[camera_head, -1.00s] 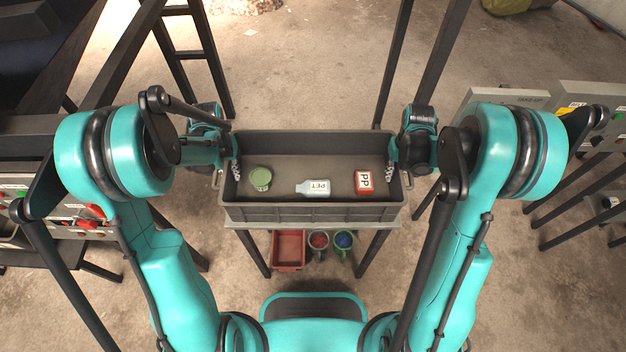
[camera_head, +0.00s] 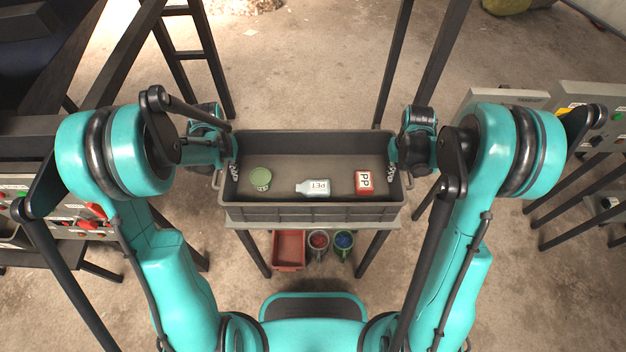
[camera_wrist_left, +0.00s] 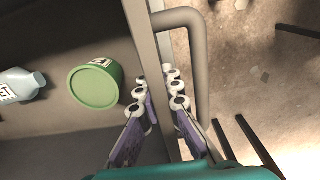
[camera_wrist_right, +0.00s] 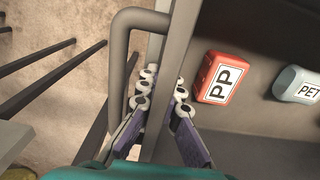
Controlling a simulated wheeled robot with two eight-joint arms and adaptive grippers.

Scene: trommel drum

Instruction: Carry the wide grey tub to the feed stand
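The wide grey tub (camera_head: 313,213) is at the middle of the head view, level, over a light-topped stand (camera_head: 236,224). I cannot tell whether it touches the stand. Inside lie a green tin (camera_head: 260,178), a pale blue PET bottle (camera_head: 313,188) and a red PP container (camera_head: 363,182). My left gripper (camera_head: 234,172) is at the tub's left end, its fingers on both sides of the end wall beside the handle (camera_wrist_left: 200,70). My right gripper (camera_head: 391,172) clasps the right end wall the same way, beside the other handle (camera_wrist_right: 118,60). The fingers look closed on the walls.
A red bin (camera_head: 289,250) and two small buckets (camera_head: 318,243) (camera_head: 343,242) sit below the stand's top. Control panels stand at the left (camera_head: 75,215) and right (camera_head: 590,100). Dark frame posts (camera_head: 395,65) rise behind the tub. Open floor lies beyond it.

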